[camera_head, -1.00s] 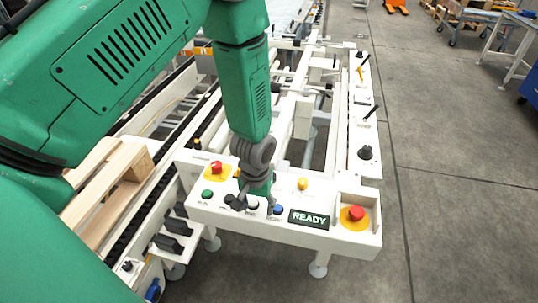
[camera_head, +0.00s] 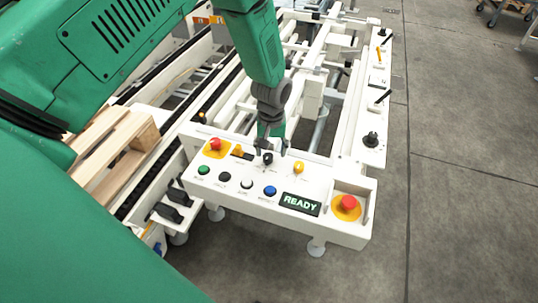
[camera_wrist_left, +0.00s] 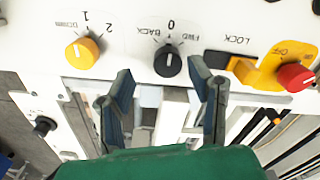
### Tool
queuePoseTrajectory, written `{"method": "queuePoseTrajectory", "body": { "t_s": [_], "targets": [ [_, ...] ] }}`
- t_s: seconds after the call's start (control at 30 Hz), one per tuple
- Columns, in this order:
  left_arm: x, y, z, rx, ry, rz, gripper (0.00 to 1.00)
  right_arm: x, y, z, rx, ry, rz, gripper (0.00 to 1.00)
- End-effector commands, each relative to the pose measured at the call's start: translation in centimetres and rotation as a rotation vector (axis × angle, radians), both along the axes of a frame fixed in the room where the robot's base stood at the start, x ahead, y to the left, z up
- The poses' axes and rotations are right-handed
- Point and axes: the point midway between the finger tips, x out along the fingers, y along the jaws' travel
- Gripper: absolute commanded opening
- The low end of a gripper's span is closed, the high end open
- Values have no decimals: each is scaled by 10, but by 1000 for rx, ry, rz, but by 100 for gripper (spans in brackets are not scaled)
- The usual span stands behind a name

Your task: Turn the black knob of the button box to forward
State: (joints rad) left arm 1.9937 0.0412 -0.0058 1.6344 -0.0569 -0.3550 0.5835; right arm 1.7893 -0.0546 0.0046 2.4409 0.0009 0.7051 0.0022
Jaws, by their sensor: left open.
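The white button box (camera_head: 325,175) stands in front of me. Its black knob (camera_head: 267,158) is in the back row, between an orange part and a yellow knob (camera_head: 299,167). In the left wrist view the black knob (camera_wrist_left: 168,61) has a white mark pointing roughly toward the "0" label, with BACK and FWD lettering around it. My left gripper (camera_head: 271,150) is over the knob, pointing down. In the wrist view its open fingers (camera_wrist_left: 160,68) are spread to either side, with the knob between and just beyond the tips. No contact is visible. My right gripper is not in view.
Green, black, white and blue buttons (camera_head: 270,191) line the front beside a READY display (camera_head: 300,204). Conveyor rails and a wooden pallet (camera_head: 115,140) lie left.

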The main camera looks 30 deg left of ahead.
Motion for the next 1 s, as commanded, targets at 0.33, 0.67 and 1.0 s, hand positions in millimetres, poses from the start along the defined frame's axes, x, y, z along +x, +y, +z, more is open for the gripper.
{"method": "queuePoseTrajectory", "body": {
  "t_s": [0.33, 0.67, 1.0],
  "targets": [
    [0, 14, -35, -16, 1, 3, 48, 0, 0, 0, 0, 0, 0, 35],
    [0, 6, -31, -5, 0, 2, 13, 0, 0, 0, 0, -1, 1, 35],
    [-3, 2, -28, -11, 2, 1, 0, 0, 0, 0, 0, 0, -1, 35]
  ]
}}
